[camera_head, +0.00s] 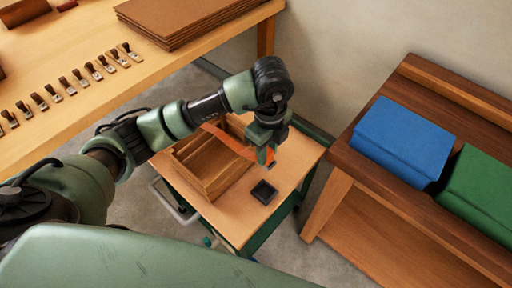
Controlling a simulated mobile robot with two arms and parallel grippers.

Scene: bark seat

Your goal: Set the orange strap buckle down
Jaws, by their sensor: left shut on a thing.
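My left gripper (268,158) is above the small cart's wooden top (239,223). It is shut on the orange strap (228,139), which runs up and left from the gripper, over the wooden box (213,182). A small grey piece at the gripper's tip may be the buckle, but it is too small to tell. A small black square tray (264,192) lies on the cart top just below the gripper, and looks empty. My right gripper is not in view.
A workbench (80,110) at the upper left holds a row of small dark-handled pieces (68,86) and stacked brown sheets (180,16). At right, a wooden bench (369,184) carries a blue block (403,138) and a green block (480,185).

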